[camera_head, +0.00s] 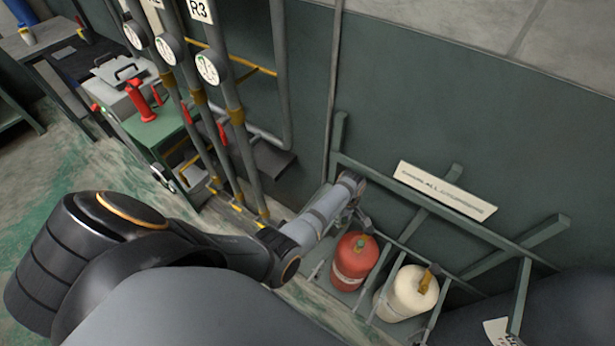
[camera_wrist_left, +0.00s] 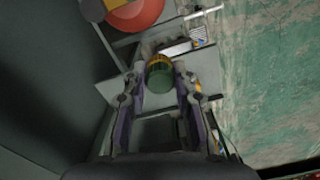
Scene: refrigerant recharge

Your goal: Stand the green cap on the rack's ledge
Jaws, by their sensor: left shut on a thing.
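The green cap (camera_wrist_left: 161,80) sits between the two fingers of my left gripper (camera_wrist_left: 160,88) in the left wrist view, with a yellow-orange band at its far end. My left gripper is shut on it. In the head view my left gripper (camera_head: 358,207) is at the left end of the rack (camera_head: 430,207), just above and left of the red cylinder. The cap is hidden there. A flat grey plate (camera_wrist_left: 109,91) shows beyond the fingers in the left wrist view; I cannot tell whether it is the ledge or whether the cap touches it. My right gripper is not in view.
A red cylinder (camera_head: 354,265) and a cream cylinder (camera_head: 408,295) stand in the rack. Vertical pipes with gauges (camera_head: 207,68) and a green bench (camera_head: 160,125) are to the left.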

